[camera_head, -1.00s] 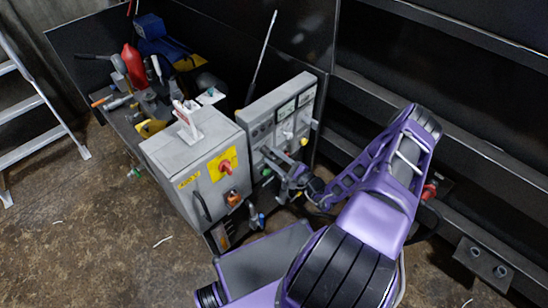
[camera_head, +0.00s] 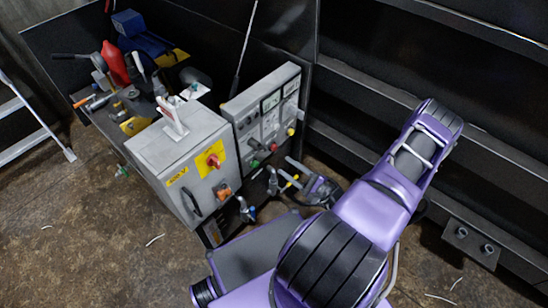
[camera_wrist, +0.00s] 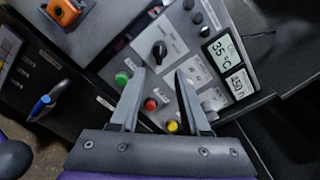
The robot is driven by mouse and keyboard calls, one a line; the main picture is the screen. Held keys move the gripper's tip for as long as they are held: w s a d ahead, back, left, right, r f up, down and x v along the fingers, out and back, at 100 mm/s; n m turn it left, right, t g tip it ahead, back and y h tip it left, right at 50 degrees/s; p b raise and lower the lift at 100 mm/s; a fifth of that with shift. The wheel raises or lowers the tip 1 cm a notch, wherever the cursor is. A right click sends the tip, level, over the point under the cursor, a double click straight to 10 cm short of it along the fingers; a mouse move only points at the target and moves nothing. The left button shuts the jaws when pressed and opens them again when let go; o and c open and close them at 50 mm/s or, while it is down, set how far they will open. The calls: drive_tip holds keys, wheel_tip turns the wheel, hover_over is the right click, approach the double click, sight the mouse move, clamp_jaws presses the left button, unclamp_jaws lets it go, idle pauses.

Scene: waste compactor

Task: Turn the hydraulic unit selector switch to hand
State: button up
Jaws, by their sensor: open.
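The grey control panel (camera_head: 247,104) stands upright beside the switch cabinet. In the wrist view a black rotary selector knob (camera_wrist: 159,50) sits on a light plate above a green button (camera_wrist: 122,79) and a red button (camera_wrist: 151,104). Its label is too small to read, so I cannot tell its marked position. My gripper (camera_wrist: 158,80) is open and empty, with the knob just beyond and between its fingertips in the picture. In the head view my gripper (camera_head: 290,171) is in front of the panel's lower part, apart from it.
The grey cabinet (camera_head: 152,148) with a red switch (camera_head: 213,161) and an orange switch (camera_head: 223,191) stands left of the panel. A yellow button (camera_wrist: 172,126) and display (camera_wrist: 224,52) are on the panel. Dark metal beams (camera_head: 400,95) stand at the right.

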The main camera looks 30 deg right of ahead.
drive_tip(key=v, duration=0.5)
drive_tip(key=shift+s+d, duration=0.1)
drive_tip(key=shift+s, duration=0.15)
